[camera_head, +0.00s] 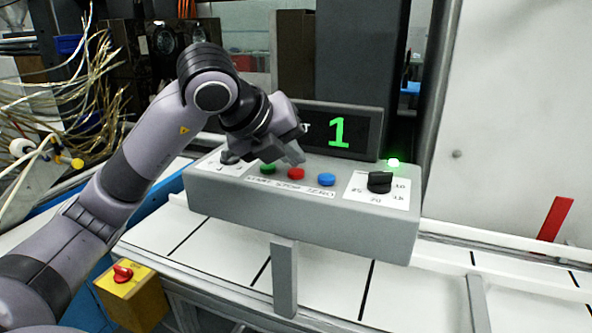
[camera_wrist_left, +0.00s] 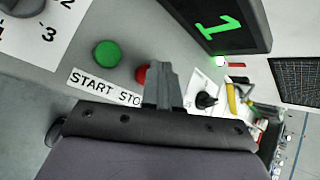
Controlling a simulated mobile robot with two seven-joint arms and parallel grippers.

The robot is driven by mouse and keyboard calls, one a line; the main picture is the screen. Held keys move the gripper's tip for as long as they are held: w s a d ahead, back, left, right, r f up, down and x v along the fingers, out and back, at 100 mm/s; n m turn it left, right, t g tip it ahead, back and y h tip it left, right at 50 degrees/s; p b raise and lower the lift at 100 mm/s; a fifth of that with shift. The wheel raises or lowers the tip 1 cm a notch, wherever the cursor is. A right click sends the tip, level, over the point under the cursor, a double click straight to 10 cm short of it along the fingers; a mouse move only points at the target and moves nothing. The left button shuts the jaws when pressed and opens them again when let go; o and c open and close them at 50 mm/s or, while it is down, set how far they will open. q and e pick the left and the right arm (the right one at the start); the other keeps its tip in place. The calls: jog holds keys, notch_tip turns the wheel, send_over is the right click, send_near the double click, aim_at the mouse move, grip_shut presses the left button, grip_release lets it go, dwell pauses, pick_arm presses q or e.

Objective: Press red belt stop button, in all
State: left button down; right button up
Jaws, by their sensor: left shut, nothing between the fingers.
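The red stop button (camera_head: 296,173) sits on the grey control box (camera_head: 300,210), between a green button (camera_head: 268,168) and a blue button (camera_head: 326,180). My left gripper (camera_head: 298,158) is shut and empty, with its fingertips just above and behind the red button in the head view. In the left wrist view the fingers (camera_wrist_left: 163,85) partly cover the red button (camera_wrist_left: 142,73); whether they touch it I cannot tell. The green button (camera_wrist_left: 107,54) is clear beside them. A display (camera_head: 340,130) on the box reads a green 1. The right gripper is not in view.
A black knob (camera_head: 379,182) stands at the box's right end, near a lit green lamp (camera_head: 393,162). Another dark knob (camera_head: 229,157) is at its left end. A yellow box with a red switch (camera_head: 123,273) stands at lower left. A white belt (camera_head: 330,285) runs below.

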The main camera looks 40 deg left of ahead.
aim_at(291, 173)
pick_arm(q)
jog(key=shift+f+b, duration=0.4)
jog(key=shift+f, duration=0.1)
jog(key=shift+r, duration=0.1)
dwell(0.5)
jog(key=shift+r+p, duration=0.75)
jog(key=shift+r, duration=0.1)
notch_tip(291, 173, up, 5)
jog(key=p, duration=0.4)
jog(key=shift+r, duration=0.1)
jog(key=shift+s, duration=0.1)
dwell(0.5)
